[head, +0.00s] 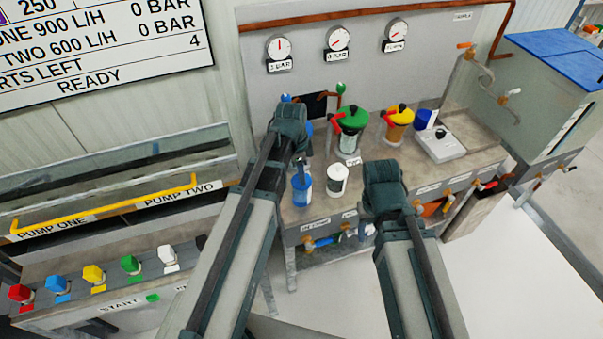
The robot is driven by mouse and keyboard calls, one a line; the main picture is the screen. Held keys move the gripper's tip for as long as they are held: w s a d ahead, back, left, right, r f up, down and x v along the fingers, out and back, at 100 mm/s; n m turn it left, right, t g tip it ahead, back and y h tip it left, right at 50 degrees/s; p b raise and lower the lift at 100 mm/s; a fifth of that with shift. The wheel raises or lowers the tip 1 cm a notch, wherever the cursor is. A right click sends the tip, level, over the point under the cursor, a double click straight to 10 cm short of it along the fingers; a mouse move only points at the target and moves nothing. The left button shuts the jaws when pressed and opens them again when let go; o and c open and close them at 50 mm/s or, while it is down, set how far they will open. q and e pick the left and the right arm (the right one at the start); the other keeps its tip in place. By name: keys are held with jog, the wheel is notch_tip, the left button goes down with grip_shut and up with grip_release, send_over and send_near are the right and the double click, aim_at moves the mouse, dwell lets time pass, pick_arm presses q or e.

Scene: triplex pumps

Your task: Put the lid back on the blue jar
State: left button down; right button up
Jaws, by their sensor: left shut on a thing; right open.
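My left gripper (289,125) is shut at the back of the bench, left of the green-lidded jar. A blue rounded piece, seemingly the blue lid (309,128), shows at its right edge. Most of it is hidden behind the gripper, and so are the fingertips. A blue jar-like vessel (302,191) stands upright on the bench in front of that gripper; its rim is not clear. My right gripper (384,180) is open and appears empty at the front of the bench, right of a white jug. Its fingertips are hidden behind its body.
The white jug (337,182) stands right of the blue vessel. The green-lidded jar (349,138), a yellow-lidded jar (398,124), a tilted blue cup-like thing (424,120) and a white scale-like box (441,146) stand farther back. Gauges and copper pipes line the back panel.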

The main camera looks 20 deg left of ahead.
dwell(0.3)
pick_arm(q)
jog(key=c, duration=0.6)
grip_release()
jog(key=shift+o, duration=0.3)
jog(key=o, duration=0.4)
jog(key=shift+r+p, duration=3.55)
